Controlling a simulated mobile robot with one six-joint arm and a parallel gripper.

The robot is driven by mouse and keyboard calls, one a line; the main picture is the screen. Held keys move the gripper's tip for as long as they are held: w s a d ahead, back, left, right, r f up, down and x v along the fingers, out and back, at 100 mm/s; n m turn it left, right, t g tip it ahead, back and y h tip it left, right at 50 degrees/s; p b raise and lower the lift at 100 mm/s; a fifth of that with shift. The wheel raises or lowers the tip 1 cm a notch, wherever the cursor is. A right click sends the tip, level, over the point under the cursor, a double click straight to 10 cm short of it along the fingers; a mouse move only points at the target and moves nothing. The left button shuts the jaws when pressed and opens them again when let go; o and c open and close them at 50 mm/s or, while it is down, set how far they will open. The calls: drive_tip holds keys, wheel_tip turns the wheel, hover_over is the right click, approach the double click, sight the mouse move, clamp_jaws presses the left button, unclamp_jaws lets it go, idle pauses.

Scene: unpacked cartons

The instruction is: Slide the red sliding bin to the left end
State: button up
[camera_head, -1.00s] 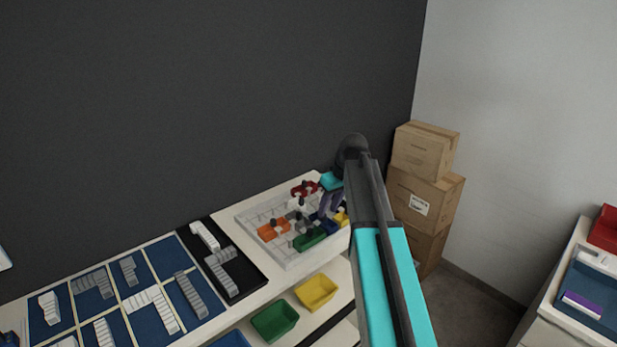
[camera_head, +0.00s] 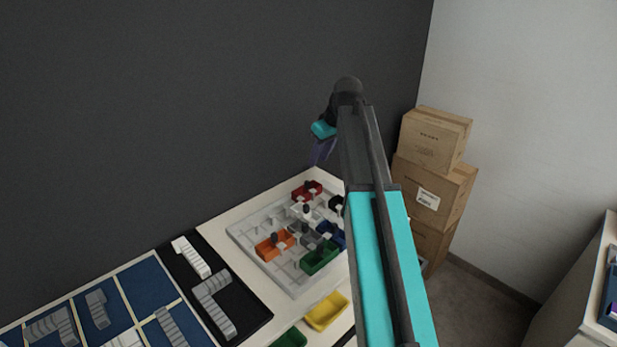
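The red sliding bin (camera_head: 300,195) sits in the pale gridded tray (camera_head: 236,238), in the row along its far edge, towards the right end of that row. It has a dark knob on top. The row to its left looks empty. My gripper (camera_head: 321,152) hangs in the air above and slightly right of the red bin, apart from it. Its fingers are seen edge-on and partly hidden by my arm, so their opening does not show. My arm covers the right part of the tray.
The tray also holds an orange bin (camera_head: 265,250), a green bin (camera_head: 320,262), a blue bin (camera_head: 336,242) and white, grey and black ones. A black board (camera_head: 240,315) lies left. The dark wall (camera_head: 200,100) stands behind; cartons (camera_head: 432,190) stand right.

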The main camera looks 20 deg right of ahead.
sight(308, 182)
drive_tip(key=shift+w+r, duration=0.15)
drive_tip(key=shift+w, duration=0.15)
drive_tip(key=shift+d, duration=0.1)
drive_tip(key=shift+f, duration=0.2)
drive_tip(key=shift+p+x, duration=1.7)
drive_tip(key=shift+x, duration=5)
drive_tip(key=shift+w, duration=0.1)
drive_tip(key=shift+c, duration=0.4)
clamp_jaws()
